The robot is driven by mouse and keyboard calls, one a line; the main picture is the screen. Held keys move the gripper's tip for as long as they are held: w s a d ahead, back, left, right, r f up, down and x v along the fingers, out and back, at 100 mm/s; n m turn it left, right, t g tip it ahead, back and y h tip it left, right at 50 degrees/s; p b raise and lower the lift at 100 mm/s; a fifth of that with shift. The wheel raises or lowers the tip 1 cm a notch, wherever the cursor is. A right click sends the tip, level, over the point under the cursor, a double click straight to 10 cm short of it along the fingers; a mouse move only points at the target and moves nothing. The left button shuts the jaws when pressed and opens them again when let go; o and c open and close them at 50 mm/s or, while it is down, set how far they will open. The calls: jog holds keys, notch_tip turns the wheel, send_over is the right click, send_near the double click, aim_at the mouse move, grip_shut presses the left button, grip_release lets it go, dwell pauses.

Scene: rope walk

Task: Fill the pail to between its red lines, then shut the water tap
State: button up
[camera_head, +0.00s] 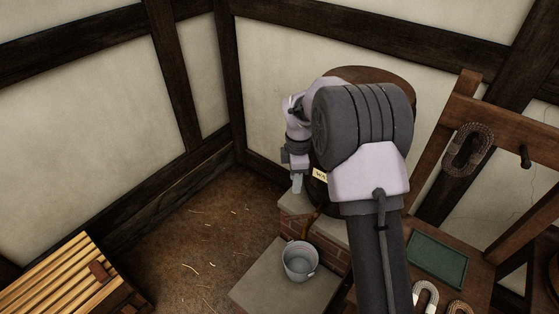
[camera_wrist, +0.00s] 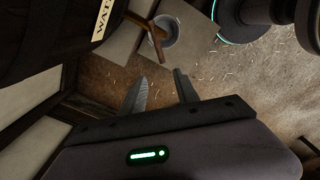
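The pail (camera_head: 300,262), small, grey and metal, stands upright on a pale stone slab below the barrel. It also shows in the wrist view (camera_wrist: 168,31), partly behind the wooden tap (camera_wrist: 152,36). I cannot make out its red lines, its water level or any stream. The tap sticks out from the dark water barrel (camera_wrist: 48,28), beside a label reading "WAT"; whether it is turned on is unclear. My gripper (camera_wrist: 160,82) is open and empty, its two fingers apart, with a gap to the tap. In the head view my gripper (camera_head: 297,184) hangs left of the barrel's label (camera_head: 320,174).
The stone slab (camera_head: 252,289) and a brick step (camera_head: 336,262) lie under the barrel. A wooden rack with rope coils (camera_head: 467,150) and a bench with a green tray (camera_head: 438,260) stand right. A slatted wooden box (camera_head: 55,275) is at left. The straw-strewn floor (camera_head: 190,245) between is clear.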

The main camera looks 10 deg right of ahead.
jog(key=w+f, duration=0.1)
jog(key=b, duration=0.3)
send_over(293, 216)
notch_tip(293, 216, down, 6)
jog(key=shift+n, duration=0.3)
notch_tip(293, 216, down, 11)
jog(key=b, duration=0.3)
jog(key=shift+s+d+f, duration=0.1)
grip_shut()
dwell(0.4)
